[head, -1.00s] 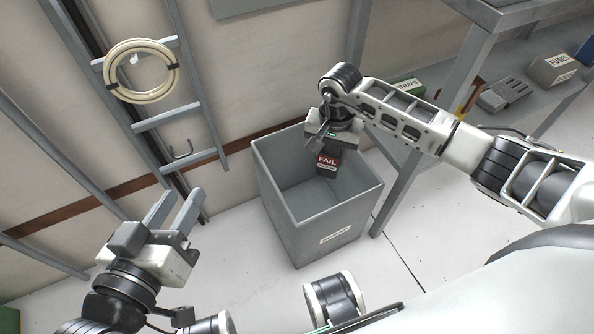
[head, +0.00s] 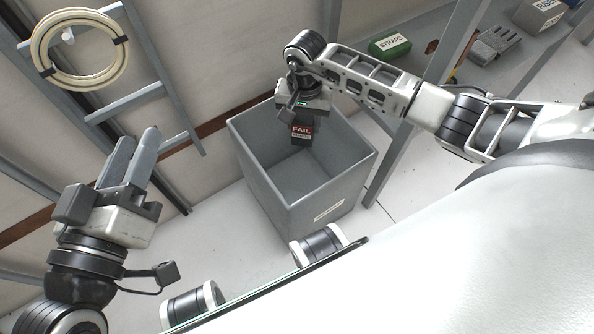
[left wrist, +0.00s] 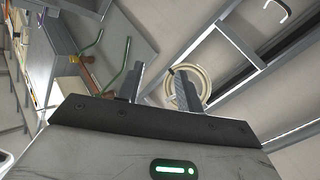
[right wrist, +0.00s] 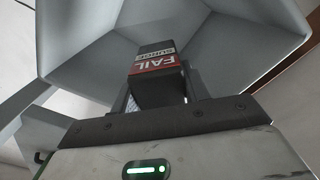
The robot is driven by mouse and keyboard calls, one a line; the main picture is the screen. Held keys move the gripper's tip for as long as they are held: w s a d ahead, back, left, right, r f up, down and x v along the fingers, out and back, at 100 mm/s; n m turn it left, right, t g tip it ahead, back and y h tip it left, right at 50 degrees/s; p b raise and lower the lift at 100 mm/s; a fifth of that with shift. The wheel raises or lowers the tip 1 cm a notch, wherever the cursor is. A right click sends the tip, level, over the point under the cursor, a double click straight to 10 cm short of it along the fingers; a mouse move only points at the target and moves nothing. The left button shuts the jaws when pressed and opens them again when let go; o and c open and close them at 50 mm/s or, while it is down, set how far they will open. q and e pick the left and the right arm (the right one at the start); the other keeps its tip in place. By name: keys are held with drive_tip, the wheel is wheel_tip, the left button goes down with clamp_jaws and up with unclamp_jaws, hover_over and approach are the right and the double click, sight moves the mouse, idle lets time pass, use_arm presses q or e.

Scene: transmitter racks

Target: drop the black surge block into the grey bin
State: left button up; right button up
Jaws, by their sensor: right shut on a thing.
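The black surge block (head: 301,134), with a red "FAIL" label, is held in my right gripper (head: 302,113). In the right wrist view the block (right wrist: 158,65) sits between the fingers, its label facing the camera. The grey bin (head: 322,196) stands on the floor with its top open. The block hangs over the bin's opening, near its far side. The bin's inner walls (right wrist: 235,50) fill much of the right wrist view. My left gripper (head: 138,142) is open and empty, left of the bin; its parted fingers also show in the left wrist view (left wrist: 160,70).
A grey ladder-like rack (head: 124,103) with a coiled cream cable (head: 122,55) is at the left wall. A shelf at the right holds a green "STRAPS" box (head: 390,46) and a "FUSES" box (head: 540,15). A grey post (head: 405,140) stands right of the bin.

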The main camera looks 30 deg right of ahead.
drive_tip(key=o, duration=1.1)
drive_tip(key=shift+o, duration=0.2)
